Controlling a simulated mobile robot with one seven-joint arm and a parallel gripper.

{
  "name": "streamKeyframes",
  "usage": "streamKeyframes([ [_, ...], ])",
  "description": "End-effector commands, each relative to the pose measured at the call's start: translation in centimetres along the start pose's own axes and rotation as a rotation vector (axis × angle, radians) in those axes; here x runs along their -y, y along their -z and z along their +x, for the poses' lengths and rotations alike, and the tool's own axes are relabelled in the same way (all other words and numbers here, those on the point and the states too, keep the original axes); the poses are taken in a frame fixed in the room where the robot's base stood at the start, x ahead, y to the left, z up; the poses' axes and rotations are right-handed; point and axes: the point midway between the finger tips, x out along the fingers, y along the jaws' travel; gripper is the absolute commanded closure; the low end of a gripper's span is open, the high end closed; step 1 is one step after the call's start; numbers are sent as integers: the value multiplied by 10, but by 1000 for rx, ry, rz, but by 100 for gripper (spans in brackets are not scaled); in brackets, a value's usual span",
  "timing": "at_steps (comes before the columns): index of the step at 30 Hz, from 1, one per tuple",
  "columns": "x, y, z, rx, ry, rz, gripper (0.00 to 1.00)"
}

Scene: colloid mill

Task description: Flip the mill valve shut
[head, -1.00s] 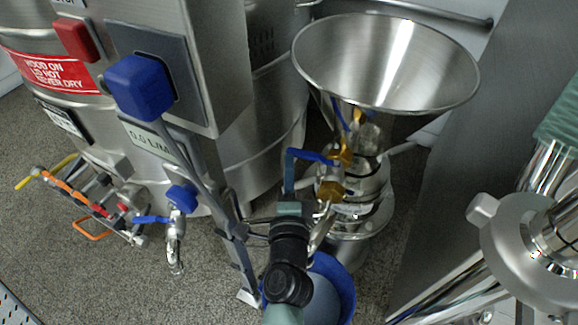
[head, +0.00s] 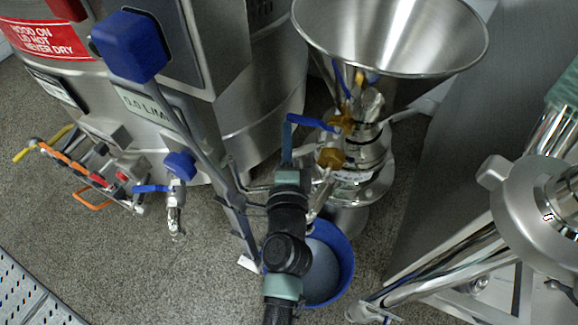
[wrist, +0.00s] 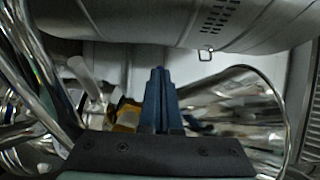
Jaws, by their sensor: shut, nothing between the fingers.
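The colloid mill has a wide steel hopper (head: 390,38) above a steel body. Brass valve parts (head: 331,158) sit below the hopper, and a blue valve lever (head: 312,122) reaches left from them. My gripper (head: 287,128) is shut and empty. Its fingertips stand at the left end of the lever; I cannot tell whether they touch it. In the wrist view the shut blue fingers (wrist: 160,72) point up the picture, with a brass part (wrist: 127,117) to their left. The lever is not clearly visible there.
A blue bucket (head: 342,262) stands on the floor behind my arm. Steel pipes (head: 455,258) and a clamp fitting crowd the right. Open floor (head: 110,245) shows at lower left.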

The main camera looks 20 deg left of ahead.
Motion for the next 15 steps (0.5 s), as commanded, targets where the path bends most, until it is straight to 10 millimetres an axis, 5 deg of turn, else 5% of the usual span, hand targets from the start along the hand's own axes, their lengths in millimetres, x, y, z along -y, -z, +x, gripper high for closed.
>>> streamKeyframes([
  [15,-4,2,-97,-6,-7,0,100],
])
